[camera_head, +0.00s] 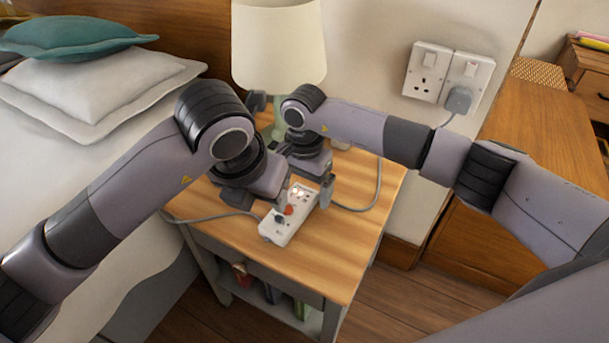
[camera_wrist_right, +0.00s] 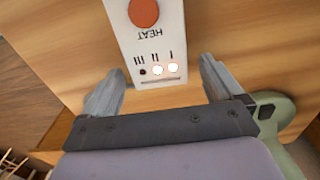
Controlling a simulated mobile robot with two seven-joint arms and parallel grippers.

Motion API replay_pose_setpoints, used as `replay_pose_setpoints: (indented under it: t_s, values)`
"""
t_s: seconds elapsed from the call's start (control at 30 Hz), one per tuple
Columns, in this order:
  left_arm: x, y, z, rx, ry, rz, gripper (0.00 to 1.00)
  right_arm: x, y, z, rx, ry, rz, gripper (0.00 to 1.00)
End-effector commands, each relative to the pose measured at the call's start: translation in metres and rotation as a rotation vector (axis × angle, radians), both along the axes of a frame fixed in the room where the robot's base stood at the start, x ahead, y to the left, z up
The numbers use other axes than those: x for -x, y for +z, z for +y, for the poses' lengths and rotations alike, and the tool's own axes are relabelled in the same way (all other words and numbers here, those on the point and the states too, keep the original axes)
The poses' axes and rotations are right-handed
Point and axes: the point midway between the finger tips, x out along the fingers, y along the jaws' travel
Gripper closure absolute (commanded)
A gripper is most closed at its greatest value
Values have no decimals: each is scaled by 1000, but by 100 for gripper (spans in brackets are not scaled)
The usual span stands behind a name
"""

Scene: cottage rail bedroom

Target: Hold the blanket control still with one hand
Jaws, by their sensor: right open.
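The blanket control (camera_head: 285,229) is a white box lying on the bedside table. It has a red-orange button and a dark round part at its near end. In the right wrist view the control (camera_wrist_right: 160,45) shows the red button, the word HEAT, numeral marks and lit dots. My right gripper (camera_head: 312,186) is over the control's far end, and in the wrist view its open fingers stand either side of that end, with gaps visible. My left gripper (camera_head: 279,203) is over the control's left side near the button; its fingers are mostly hidden.
A lamp (camera_head: 279,45) stands at the back of the wooden bedside table (camera_head: 350,230). Grey cables run to the table's left side and to a plug in the wall sockets (camera_head: 446,75). The bed (camera_head: 60,180) is left; a wooden desk (camera_head: 545,130) is right.

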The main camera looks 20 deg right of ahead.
Motion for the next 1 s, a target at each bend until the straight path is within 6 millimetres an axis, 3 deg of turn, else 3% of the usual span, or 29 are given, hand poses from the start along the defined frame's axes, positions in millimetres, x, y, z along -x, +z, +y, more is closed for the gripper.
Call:
replay_pose_setpoints:
  t_s: [0.3, 0.5, 1.0]
  values:
    - [0, 0, 0, 0, 0, 0, 57, 0, -3, 0, -1, 0, -1, 10]
    - [0, 0, 0, 0, 0, 0, 57, 0, -3, 0, -1, 0, -1, 72]
    - [0, 0, 0, 0, 0, 0, 57, 0, -2, 0, 0, 0, 0, 72]
